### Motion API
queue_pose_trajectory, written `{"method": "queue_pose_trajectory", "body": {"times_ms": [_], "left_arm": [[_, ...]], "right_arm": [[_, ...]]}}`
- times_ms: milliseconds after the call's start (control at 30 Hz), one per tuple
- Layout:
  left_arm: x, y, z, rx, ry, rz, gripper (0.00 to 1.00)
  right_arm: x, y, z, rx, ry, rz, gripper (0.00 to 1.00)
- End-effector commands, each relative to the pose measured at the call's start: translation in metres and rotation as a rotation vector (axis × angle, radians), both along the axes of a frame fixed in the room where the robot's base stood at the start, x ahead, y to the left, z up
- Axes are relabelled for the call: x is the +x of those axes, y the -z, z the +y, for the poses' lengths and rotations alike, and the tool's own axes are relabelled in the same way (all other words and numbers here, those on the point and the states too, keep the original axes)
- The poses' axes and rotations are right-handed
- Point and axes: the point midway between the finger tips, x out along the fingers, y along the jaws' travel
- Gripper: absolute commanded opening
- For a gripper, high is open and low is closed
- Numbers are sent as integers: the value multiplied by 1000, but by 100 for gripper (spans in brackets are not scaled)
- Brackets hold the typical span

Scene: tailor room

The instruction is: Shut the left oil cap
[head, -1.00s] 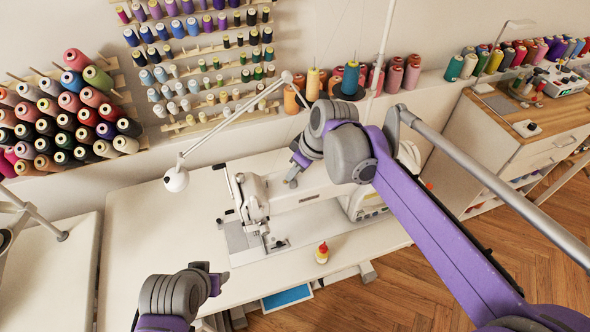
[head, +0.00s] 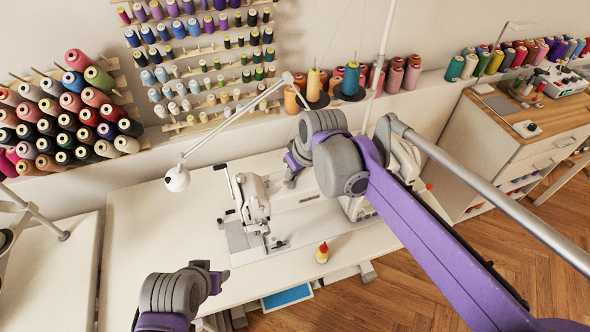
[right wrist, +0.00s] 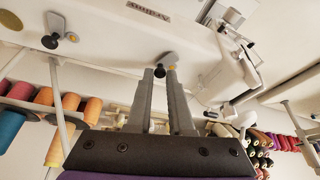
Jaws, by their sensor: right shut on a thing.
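The sewing machine (head: 315,213) stands on the white table (head: 150,250). In the right wrist view a small grey oil cap with a black knob (right wrist: 168,58) sits on the machine, right at my fingertips; it appears to be the left one. A small orange-yellow spot shows beside the knob. A second grey cap with a black knob (right wrist: 62,26) lies farther left in that view. My right gripper (head: 291,182) is at the machine's top; in its wrist view (right wrist: 167,73) the fingers are nearly parallel around the knob. My left gripper (head: 222,281) hangs at the table's front; its jaw gap is unclear.
An oil bottle (head: 322,252) with a red tip stands at the table's front. Thread cones (head: 350,78) line the back ledge, and spool racks hang on the wall. The table's left part is clear.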

Motion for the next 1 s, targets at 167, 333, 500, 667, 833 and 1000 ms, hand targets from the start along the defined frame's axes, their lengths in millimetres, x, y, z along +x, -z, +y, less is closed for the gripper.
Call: {"method": "queue_pose_trajectory", "body": {"times_ms": [167, 333, 500, 667, 833, 1000], "left_arm": [[1, -4, 0, 0, 0, -2, 50], [2, -7, 0, 0, 0, -4, 50], [3, -10, 0, 0, 0, -6, 50], [4, -13, 0, 0, 0, -8, 50], [5, -17, 0, 0, 0, -10, 50], [6, -19, 0, 0, 0, -12, 50]], "right_arm": [[-1, -1, 3, -1, 162, -2, 0], [-2, -1, 4, -1, 324, -2, 0], [-2, -1, 6, -2, 486, -1, 0], [-2, -1, 8, -2, 636, -2, 0], [-1, -1, 9, -1, 784, -1, 0], [-1, 0, 10, -1, 909, 0, 0]]}}
